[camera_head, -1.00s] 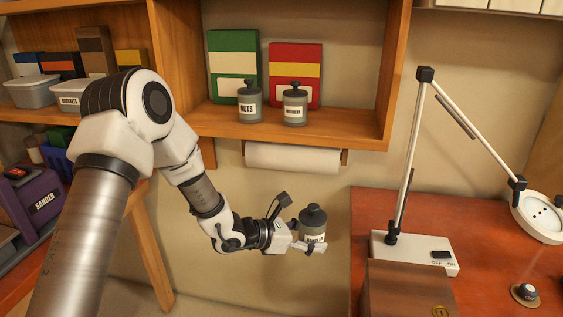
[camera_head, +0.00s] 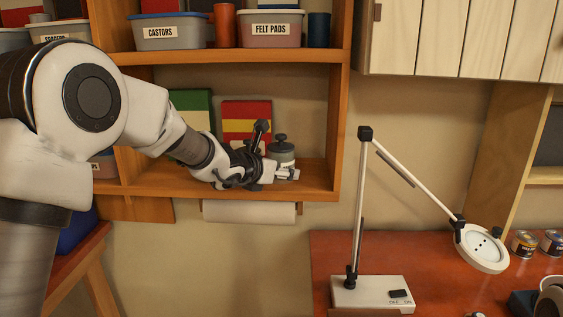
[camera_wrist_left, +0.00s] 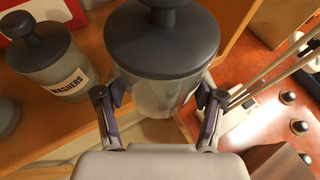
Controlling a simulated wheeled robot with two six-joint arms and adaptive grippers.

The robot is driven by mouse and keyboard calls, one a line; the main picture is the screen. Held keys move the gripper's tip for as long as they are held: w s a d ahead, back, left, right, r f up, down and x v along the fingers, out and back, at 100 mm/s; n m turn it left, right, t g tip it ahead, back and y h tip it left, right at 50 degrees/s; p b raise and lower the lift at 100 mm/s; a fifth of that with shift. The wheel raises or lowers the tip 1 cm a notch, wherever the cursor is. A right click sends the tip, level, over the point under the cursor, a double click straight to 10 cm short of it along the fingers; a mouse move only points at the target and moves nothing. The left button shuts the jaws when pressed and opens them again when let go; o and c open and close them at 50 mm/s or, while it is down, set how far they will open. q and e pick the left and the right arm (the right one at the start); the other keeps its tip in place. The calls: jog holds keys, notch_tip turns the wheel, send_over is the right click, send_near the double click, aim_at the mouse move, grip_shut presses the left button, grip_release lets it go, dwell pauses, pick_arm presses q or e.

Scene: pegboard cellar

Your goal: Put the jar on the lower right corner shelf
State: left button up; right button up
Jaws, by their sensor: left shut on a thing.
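My left gripper (camera_head: 286,173) is shut on a grey jar (camera_head: 281,152) with a dark knobbed lid. In the head view the jar is upright, in front of the right part of the lower right corner shelf (camera_head: 318,180). In the left wrist view the jar (camera_wrist_left: 162,45) fills the top centre between the fingers (camera_wrist_left: 160,97). Its label is not visible. I cannot tell whether the held jar touches the shelf. My right gripper is not in view.
A red and yellow box (camera_head: 246,117) and a green box (camera_head: 192,108) stand at the back of the shelf. A paper roll (camera_head: 249,212) hangs below. Bins (camera_head: 272,28) fill the shelf above. A lamp (camera_head: 372,291) stands on the red bench (camera_head: 438,272).

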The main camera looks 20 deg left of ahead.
pick_arm(q)
jog(key=w+p, duration=0.3)
jog(key=w, duration=0.2)
jog(key=w+p, duration=0.2)
jog(key=w, duration=0.1)
jog(key=shift+w+a+r+p, duration=0.1)
jog(key=shift+a+p, duration=0.15)
jog(key=shift+p, duration=0.1)
jog(key=f+p, duration=0.1)
jog(key=f, duration=0.2)
jog(key=shift+w+f+p, duration=0.35)
jog(key=shift+p, duration=0.05)
jog(key=shift+f, duration=0.25)
jog(key=o, duration=1.8)
jog(key=shift+f, duration=0.1)
jog(key=shift+c, duration=0.2)
jog(key=shift+s, duration=0.15)
